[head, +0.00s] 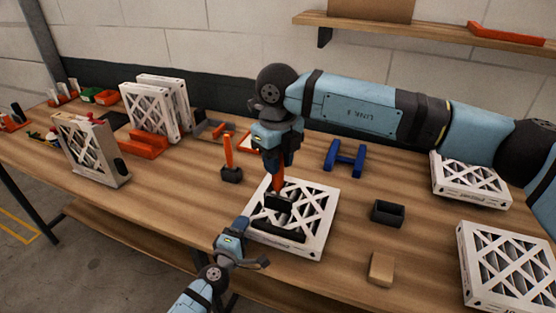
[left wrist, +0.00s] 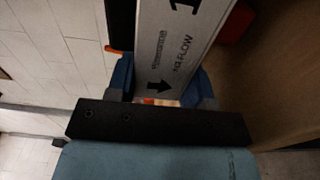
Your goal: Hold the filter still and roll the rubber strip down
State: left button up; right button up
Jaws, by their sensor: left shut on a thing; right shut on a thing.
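The white-framed filter (head: 318,245) lies flat on the wooden table, its lattice face up. My left gripper (head: 252,243) is shut on the filter's near left edge. In the left wrist view, the filter's printed side (left wrist: 172,45), with an arrow and "FLOW", sits between the blue fingers (left wrist: 163,85). My right gripper (head: 277,165) points down, shut on the orange handle of a roller (head: 278,203). The roller's black head is over the filter's upper left part; I cannot tell whether it touches. Dark pieces show on the filter near the roller, but I cannot clearly make out the rubber strip.
An orange-handled tool (head: 229,160) stands in a dark holder to the left. A blue H-shaped stand (head: 345,158), a black open box (head: 387,213) and a tan block (head: 381,269) lie to the right. More filters stand at left (head: 92,150) and lie at right (head: 510,265).

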aim_at(279, 187)
jog(key=shift+f, duration=3.85)
jog(key=shift+d+r, duration=0.15)
jog(key=shift+d, duration=0.05)
jog(key=shift+s+d, duration=0.15)
jog(key=shift+d, duration=0.1)
jog(key=shift+s+d, duration=0.6)
jog(key=shift+d, duration=1.35)
jog(key=shift+w+a, duration=1.55)
jog(key=shift+a, duration=3.25)
jog(key=shift+s+d, duration=0.25)
jog(key=shift+d, duration=0.55)
jog(key=shift+s+d, duration=0.3)
jog(key=shift+d, duration=0.55)
jog(key=shift+s+d, duration=0.25)
jog(key=shift+d, duration=0.55)
jog(key=shift+r, duration=3.9)
